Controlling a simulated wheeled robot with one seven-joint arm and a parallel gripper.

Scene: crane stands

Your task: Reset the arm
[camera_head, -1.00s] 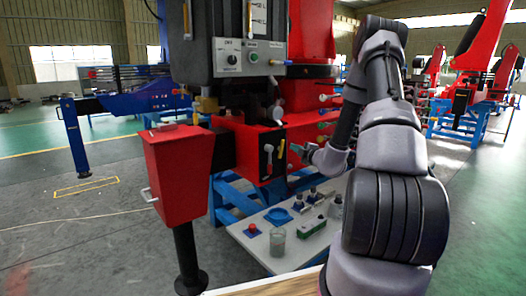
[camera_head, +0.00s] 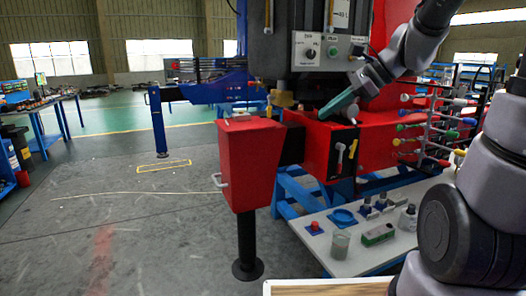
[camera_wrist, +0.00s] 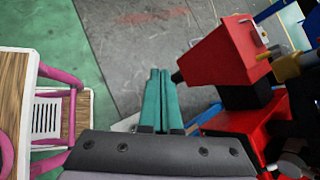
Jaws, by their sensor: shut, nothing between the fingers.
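My arm reaches in from the right in the head view. My gripper (camera_head: 338,104) has long teal fingers pointing down and left, in front of the red crane body (camera_head: 340,138) below the grey control box. In the wrist view my gripper (camera_wrist: 160,76) shows its two teal fingers lying side by side, shut, with nothing between them. I cannot tell whether the fingertips touch anything.
A white table (camera_head: 335,255) holds a glass beaker (camera_head: 340,244), a green box (camera_head: 378,234), a blue dish (camera_head: 343,217) and small bottles. Several coloured levers (camera_head: 430,127) stick out at right. A red box (camera_head: 250,165) stands on a black leg. Floor at left is mostly clear.

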